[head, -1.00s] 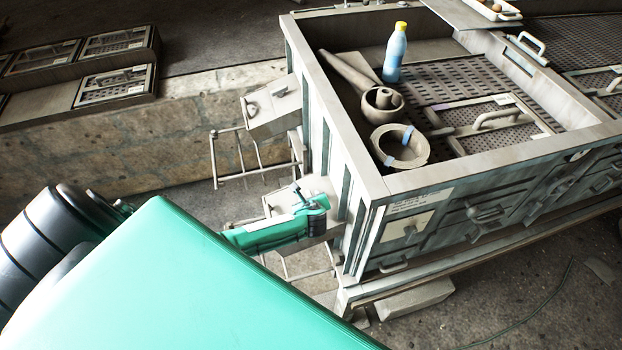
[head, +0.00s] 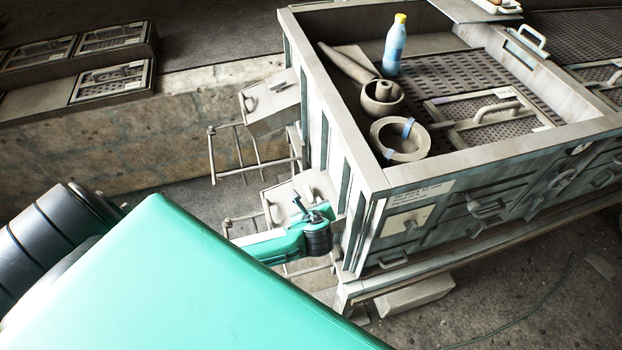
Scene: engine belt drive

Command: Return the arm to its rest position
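My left arm shows beside the left wall of the large grey bin, with a teal link and a black ring at its end. What I take for my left gripper (head: 306,208) is a small dark and teal part above that ring, low outside the bin. It is too small to tell whether its fingers are open or shut. I see nothing clearly held in it. The middle of the arm is hidden behind my large teal body part in the foreground. My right gripper is not in view.
The large grey bin (head: 375,176) holds a blue bottle (head: 395,46) with a yellow cap, a ring with blue bands (head: 413,148), a pulley-like part (head: 381,107) and a handled panel (head: 470,138). Grey boxes on metal frames (head: 268,106) stand close to my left arm.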

